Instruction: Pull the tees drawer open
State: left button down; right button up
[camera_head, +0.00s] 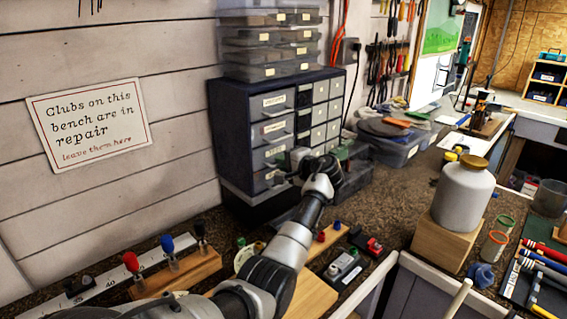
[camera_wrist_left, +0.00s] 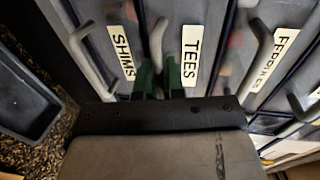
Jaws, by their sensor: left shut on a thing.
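The tees drawer (camera_wrist_left: 205,30) is one of the grey drawers of a dark cabinet (camera_head: 230,130) against the wall; its white TEES label reads clearly in the left wrist view. My left gripper (camera_wrist_left: 158,80) has its green-tipped fingers on either side of the drawer's grey handle (camera_wrist_left: 157,42) and is shut on it. In the head view my left gripper (camera_head: 298,160) reaches the lower left drawers, and my wrist hides part of them. I cannot tell whether the drawer stands out from the cabinet face. My right gripper is not in view.
Drawers labelled SHIMS (camera_wrist_left: 120,50) and another (camera_wrist_left: 272,60) flank the tees drawer, with handles close to my fingers. A grey bin (camera_wrist_left: 25,100) lies beside the cabinet. A white jar (camera_head: 463,195) on a wooden block and a tool rack (camera_head: 180,272) stand on the bench.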

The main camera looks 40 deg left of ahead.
pick_arm(q)
jog(key=w+f+p+v, duration=0.1)
jog(key=f+v, duration=0.1)
jog(key=v, duration=0.8)
jog(key=shift+s+d, duration=0.35)
jog(key=shift+s, duration=0.15)
jog(key=c, duration=1.3)
grip_release()
jog(key=b+v, duration=0.3)
jog(key=v, duration=0.8)
jog(key=shift+a, duration=0.1)
